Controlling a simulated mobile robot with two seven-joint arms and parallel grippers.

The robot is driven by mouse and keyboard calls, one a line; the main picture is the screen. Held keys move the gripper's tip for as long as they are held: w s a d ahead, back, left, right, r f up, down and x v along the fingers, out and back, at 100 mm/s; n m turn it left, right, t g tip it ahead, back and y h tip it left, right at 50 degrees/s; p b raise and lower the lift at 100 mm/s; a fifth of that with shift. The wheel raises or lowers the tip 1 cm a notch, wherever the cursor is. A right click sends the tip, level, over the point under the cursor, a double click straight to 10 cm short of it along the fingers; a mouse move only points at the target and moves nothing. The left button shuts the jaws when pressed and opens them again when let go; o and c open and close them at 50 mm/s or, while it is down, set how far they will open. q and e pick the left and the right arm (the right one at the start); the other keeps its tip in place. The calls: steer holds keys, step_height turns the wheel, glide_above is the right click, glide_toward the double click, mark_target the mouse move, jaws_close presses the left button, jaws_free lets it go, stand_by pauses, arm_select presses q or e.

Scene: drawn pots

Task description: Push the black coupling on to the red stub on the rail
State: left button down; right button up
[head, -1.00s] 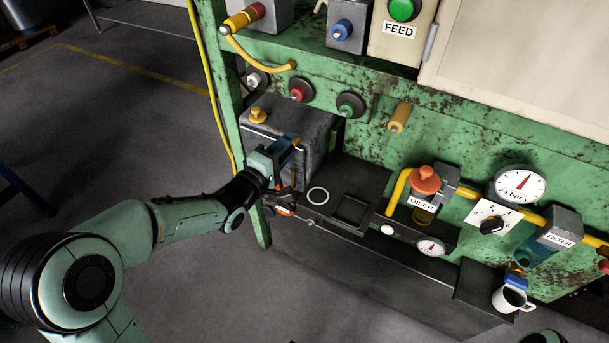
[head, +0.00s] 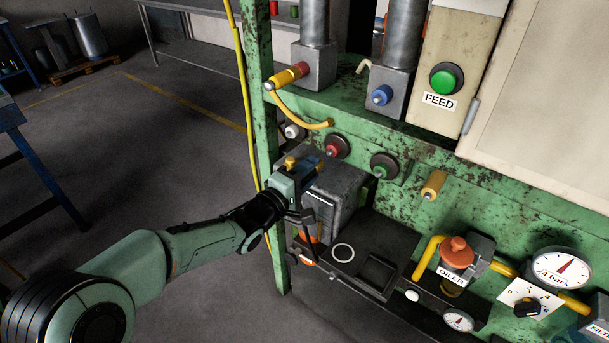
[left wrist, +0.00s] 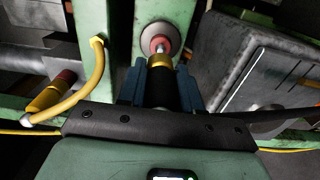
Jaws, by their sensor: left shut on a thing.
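My left gripper (head: 312,172) is shut on the black coupling (left wrist: 160,90), which has a brass collar at its far end. The coupling's black body is hidden in the head view. In the left wrist view the blue fingers grip it from both sides. The red stub (head: 336,147) sticks out of the green rail on a round flange. In the left wrist view the red stub (left wrist: 158,44) shows just beyond the collar, nearly in line. I cannot tell whether they touch. My right gripper is out of view.
A white stub (head: 292,130) and a green stub (head: 384,167) flank the red one. A yellow hose (head: 300,114) hangs just above. A dark shelf (head: 335,268) lies lower.

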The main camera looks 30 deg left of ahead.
arm_select(q)
steer(key=shift+w+d, duration=0.15)
steer(key=shift+w, duration=1.95)
stand_by(0.6)
steer(key=shift+w+p, duration=0.3)
steer(key=shift+w, duration=0.1)
stand_by(0.3)
steer(key=c, duration=0.7)
jaws_free()
